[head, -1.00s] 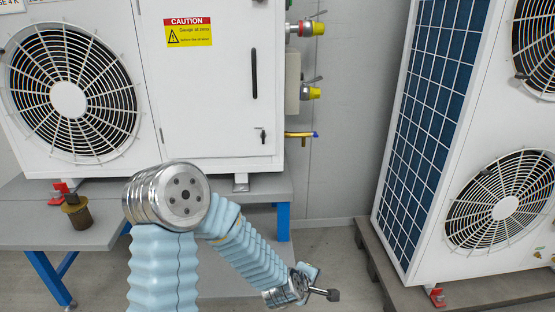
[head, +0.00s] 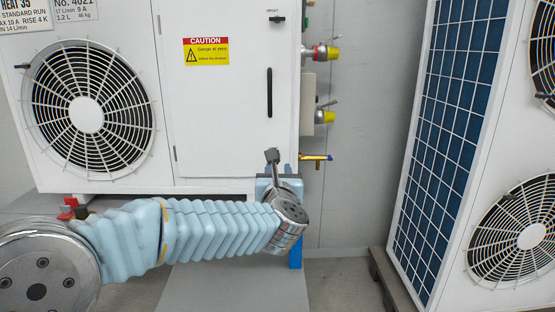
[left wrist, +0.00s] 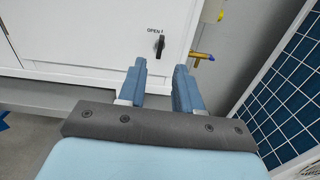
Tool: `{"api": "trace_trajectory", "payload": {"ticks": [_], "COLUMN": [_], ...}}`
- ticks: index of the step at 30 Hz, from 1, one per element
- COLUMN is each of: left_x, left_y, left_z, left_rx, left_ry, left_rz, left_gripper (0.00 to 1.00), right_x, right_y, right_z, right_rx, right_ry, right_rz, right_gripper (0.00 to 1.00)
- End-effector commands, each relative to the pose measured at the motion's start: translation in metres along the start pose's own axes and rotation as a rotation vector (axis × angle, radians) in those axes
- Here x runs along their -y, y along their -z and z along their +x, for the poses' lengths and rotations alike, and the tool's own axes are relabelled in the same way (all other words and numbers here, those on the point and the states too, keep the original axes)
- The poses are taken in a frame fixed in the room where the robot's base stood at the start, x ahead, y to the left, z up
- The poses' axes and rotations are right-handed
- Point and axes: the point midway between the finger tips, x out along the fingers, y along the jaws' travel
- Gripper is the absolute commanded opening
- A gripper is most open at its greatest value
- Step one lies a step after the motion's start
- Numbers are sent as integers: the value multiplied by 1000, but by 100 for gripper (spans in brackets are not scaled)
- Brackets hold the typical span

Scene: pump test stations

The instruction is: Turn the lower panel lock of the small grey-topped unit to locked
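The white unit (head: 215,120) in front of me has a panel with a black handle; its top is out of view, so I cannot see its colour. Its lower panel lock (left wrist: 159,45) is a small dark knob beside an "OPEN" label in the left wrist view. The upper panel lock (head: 277,19) shows near the top of the panel. My right gripper is out of view.
Yellow-capped valves (head: 326,54) and a small brass tap (head: 315,158) stick out from the unit's right side, close to my left gripper. A larger unit with blue fins (head: 450,120) stands at the right. A gap of bare wall lies between them.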

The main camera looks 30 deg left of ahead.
Motion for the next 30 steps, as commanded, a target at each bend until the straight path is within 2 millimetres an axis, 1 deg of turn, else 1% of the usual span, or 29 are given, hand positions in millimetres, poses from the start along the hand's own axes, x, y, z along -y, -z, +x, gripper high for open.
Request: {"api": "trace_trajectory", "payload": {"ticks": [1,3,6,9,12,15,23,30], "left_x": [0,0,0,0,1,1,1,1], "left_y": [-1,0,-1,-1,0,0,0,0], "left_z": [13,29,49,64,74,79,80,80], "left_rx": [-3,-3,-2,-2,-1,-1,0,0], "left_ry": [-1,-1,0,1,1,2,2,2], "left_rz": [1,1,2,2,2,3,3,3], "left_gripper": [34,34,34,34,34,34,34,0], "right_x": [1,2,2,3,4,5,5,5], "right_y": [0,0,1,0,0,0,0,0], "right_z": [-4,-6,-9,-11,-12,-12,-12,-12], "right_rx": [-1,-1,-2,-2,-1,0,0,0], "right_ry": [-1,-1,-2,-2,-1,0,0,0], "right_rz": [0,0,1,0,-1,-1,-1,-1], "right_gripper": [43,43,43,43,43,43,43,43]}}
